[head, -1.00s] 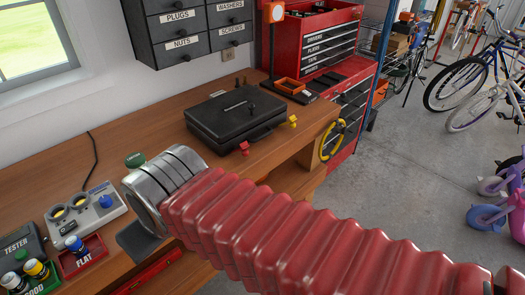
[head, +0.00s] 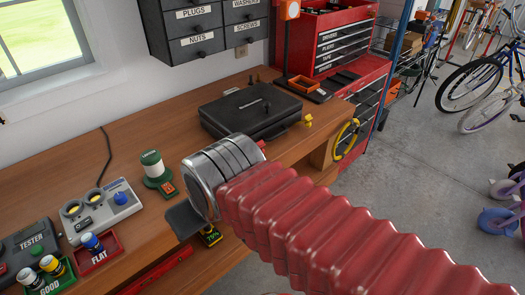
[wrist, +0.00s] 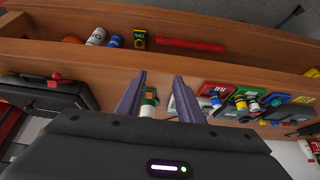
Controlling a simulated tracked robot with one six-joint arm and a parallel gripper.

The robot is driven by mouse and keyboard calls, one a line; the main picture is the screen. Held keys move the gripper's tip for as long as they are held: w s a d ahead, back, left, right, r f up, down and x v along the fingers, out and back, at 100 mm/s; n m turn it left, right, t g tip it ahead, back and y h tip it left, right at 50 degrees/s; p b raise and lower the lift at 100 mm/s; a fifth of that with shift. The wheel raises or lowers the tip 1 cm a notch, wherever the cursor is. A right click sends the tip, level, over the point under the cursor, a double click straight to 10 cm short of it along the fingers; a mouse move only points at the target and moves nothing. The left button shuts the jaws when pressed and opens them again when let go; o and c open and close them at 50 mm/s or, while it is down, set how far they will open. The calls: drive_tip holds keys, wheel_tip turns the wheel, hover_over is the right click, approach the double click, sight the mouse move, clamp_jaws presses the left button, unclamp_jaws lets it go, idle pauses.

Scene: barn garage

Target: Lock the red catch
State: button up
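A black case (head: 250,110) lies closed on the wooden workbench (head: 125,205). A yellow catch (head: 308,120) is further right on the same edge. In the wrist view the case (wrist: 40,97) is at the left, with the red catch (wrist: 56,78) on its edge. I cannot tell whether the catch is locked. My gripper (wrist: 159,75) is open and empty, to the right of the red catch in that view and apart from it.
A tester device (head: 100,207), a red FLAT tray (head: 98,254) and a green GOOD tray (head: 48,280) are further left. A red tool cabinet (head: 340,40) stands behind.

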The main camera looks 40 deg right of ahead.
drive_tip(key=shift+o, duration=0.4)
drive_tip(key=shift+f, duration=0.1)
wheel_tip(320, 180, down, 8)
drive_tip(key=a+m+g+y, duration=0.1)
drive_tip(key=m+g+y, duration=0.25)
drive_tip(key=m, duration=0.35)
drive_tip(key=w+d+m+t+y, duration=0.35)
drive_tip(key=m+y, duration=0.25)
drive_tip(key=m, duration=0.2)
drive_tip(key=d+f+m+t+h, duration=0.1)
drive_tip(key=d+m+t+h, duration=0.4)
drive_tip(key=d+m, duration=0.4)
drive_tip(key=d+f+m+t+h, duration=0.2)
drive_tip(key=d+m+t+h, duration=0.3)
drive_tip(key=d, duration=1.4)
drive_tip(key=m+t, duration=0.2)
drive_tip(key=m, duration=0.2)
drive_tip(key=shift+w+f, duration=0.25)
drive_tip(key=shift+f, duration=0.05)
drive_tip(key=shift+w, duration=0.1)
